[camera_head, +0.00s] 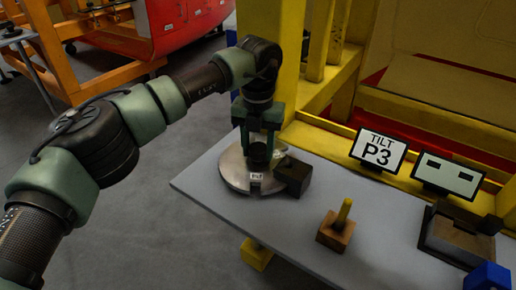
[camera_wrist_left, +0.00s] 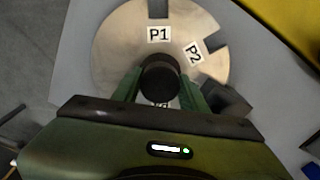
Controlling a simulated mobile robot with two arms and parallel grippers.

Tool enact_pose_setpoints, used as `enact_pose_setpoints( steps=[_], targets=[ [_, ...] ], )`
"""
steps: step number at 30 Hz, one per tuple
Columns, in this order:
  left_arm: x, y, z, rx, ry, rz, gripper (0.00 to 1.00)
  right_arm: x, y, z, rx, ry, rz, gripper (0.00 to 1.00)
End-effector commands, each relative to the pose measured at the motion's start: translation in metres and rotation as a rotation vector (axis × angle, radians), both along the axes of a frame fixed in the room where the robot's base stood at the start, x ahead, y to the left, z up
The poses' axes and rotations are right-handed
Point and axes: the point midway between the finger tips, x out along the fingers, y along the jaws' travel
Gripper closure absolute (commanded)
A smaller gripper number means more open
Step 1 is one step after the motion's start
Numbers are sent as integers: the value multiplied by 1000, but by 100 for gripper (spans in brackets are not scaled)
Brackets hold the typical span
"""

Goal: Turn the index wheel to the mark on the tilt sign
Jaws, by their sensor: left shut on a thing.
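The index wheel (camera_head: 236,174) is a round metal disc at the left end of the grey bench. In the left wrist view the wheel (camera_wrist_left: 112,48) shows labels P1 (camera_wrist_left: 159,34) and P2 (camera_wrist_left: 194,53), with rim notches beside them; another label below is mostly hidden. My left gripper (camera_head: 259,148) points down over the wheel. It is shut on the dark round knob (camera_wrist_left: 160,78) at the wheel's middle. The tilt sign (camera_head: 378,149) reads "TILT P3". A dark block (camera_head: 293,176) stands at the wheel's right edge. My right gripper is not in view.
A wooden block with a yellow peg (camera_head: 337,226) stands mid-bench. A yellow post (camera_head: 270,50) rises behind the wheel.

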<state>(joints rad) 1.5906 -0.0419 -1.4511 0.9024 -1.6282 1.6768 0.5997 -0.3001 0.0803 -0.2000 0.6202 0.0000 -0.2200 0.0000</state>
Motion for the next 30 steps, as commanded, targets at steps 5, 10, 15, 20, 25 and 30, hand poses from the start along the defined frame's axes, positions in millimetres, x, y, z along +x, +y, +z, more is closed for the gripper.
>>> enact_pose_setpoints(
  steps=[5,10,15,20,25,30],
  targets=[
    [1,0,2,-2,-6,7,100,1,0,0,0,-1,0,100],
    [2,0,2,-2,-7,6,100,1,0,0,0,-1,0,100],
    [1,0,2,-2,-6,5,35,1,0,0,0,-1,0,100],
    [1,0,1,-1,-3,4,35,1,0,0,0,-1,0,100],
    [1,0,4,0,-3,4,35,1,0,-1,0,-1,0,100],
    [1,0,27,-1,-6,4,35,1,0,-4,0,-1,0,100]
  ],
)
